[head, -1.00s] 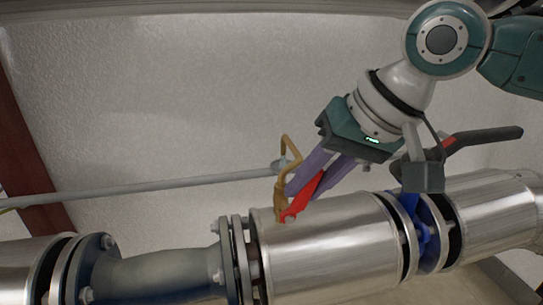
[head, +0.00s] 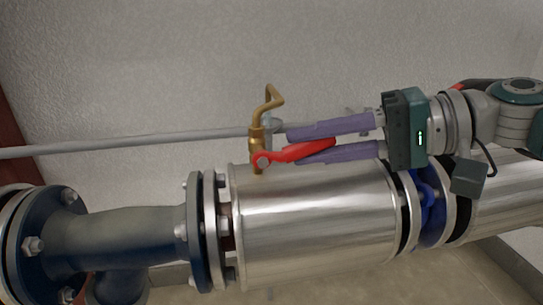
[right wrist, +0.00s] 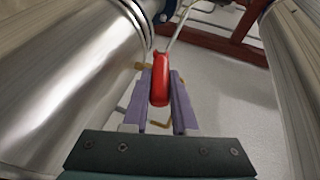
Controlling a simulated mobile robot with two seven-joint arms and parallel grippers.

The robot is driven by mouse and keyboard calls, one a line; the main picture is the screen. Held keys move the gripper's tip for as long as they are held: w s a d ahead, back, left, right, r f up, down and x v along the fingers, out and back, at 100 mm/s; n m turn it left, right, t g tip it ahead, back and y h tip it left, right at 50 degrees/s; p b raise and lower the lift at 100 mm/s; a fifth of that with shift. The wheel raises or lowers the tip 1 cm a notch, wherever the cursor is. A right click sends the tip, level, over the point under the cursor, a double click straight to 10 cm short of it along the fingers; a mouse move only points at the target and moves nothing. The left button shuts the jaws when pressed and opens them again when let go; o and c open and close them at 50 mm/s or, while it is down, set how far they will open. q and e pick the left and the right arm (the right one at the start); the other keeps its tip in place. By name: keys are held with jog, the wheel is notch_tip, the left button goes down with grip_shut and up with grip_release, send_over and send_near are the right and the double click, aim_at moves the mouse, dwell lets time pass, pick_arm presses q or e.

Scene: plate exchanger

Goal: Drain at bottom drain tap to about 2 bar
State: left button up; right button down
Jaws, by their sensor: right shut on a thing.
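The brass drain tap (head: 257,140) stands on top of the metal-clad pipe, with its bent brass spout rising above it. Its red lever (head: 292,152) points right, nearly level and roughly along the pipe. My right gripper (head: 300,145) comes from the right, its purple fingers on either side of the lever. In the right wrist view the red lever (right wrist: 160,82) lies between the two purple fingers (right wrist: 160,100), which are shut on it. My left gripper is not in view. No pressure gauge can be made out.
The shiny clad pipe (head: 315,220) runs just below my right gripper. A bolted flange (head: 208,230) is at its left and a blue valve part (head: 430,205) at its right. A thin grey pipe (head: 130,142) crosses the pale wall behind.

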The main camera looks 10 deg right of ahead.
notch_tip(320, 180, down, 2)
jog(key=y+b, duration=0.2)
jog(key=b, duration=0.2)
jog(key=shift+d+m+t, duration=0.15)
jog(key=shift+m+t, duration=0.15)
jog(key=shift+m, duration=0.1)
pick_arm(q)
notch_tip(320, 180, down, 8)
jog(key=b, duration=0.2)
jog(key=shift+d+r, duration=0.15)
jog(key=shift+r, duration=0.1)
pick_arm(e)
jog(key=shift+f+y, duration=0.1)
jog(key=shift+y, duration=0.5)
jog(key=c, duration=0.7)
grip_release()
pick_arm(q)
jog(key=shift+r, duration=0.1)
pick_arm(e)
jog(key=shift+d, duration=0.1)
jog(key=p+v, duration=0.2)
jog(key=v, duration=0.6)
jog(key=shift+s+d, duration=0.15)
jog(key=shift+d, duration=0.1)
jog(key=shift+s+d, duration=0.25)
jog(key=shift+d, duration=0.3)
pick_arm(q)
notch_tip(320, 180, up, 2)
